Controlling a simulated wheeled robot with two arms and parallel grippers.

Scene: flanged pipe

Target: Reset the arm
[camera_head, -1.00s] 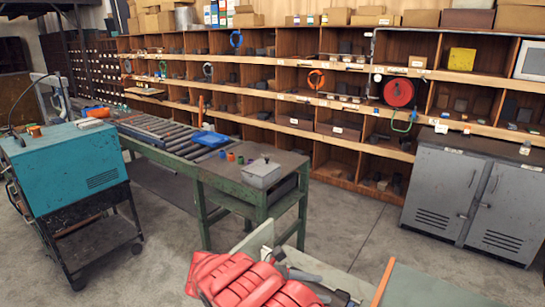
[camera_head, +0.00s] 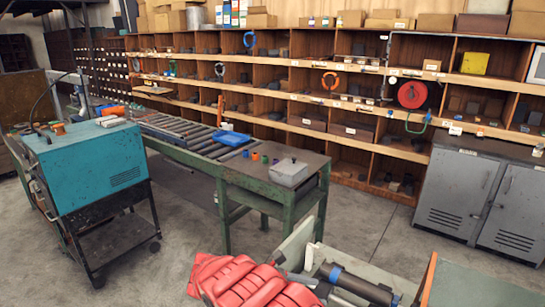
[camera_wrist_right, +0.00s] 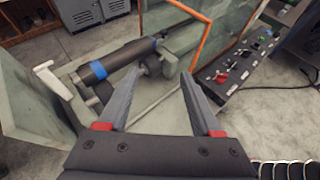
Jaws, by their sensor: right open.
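My right gripper (camera_wrist_right: 162,76) shows in the right wrist view, with two dark grey fingers spread wide and red pieces at their bases. Nothing is between the fingers. Beyond the left finger lies a dark cylinder with a blue band (camera_wrist_right: 115,61), apart from the gripper, on a grey-green machine. The same cylinder (camera_head: 358,284) shows at the bottom of the head view, partly cut off by the frame. My right gripper's fingers cannot be made out in the head view. My left gripper is in neither view.
A red ribbed bundle (camera_head: 245,283) fills the bottom centre of the head view. A teal cart (camera_head: 88,172) stands left, a green roller table (camera_head: 265,185) centre, grey cabinets (camera_head: 480,200) right. A control panel (camera_wrist_right: 240,65) is right in the wrist view. Open floor lies between.

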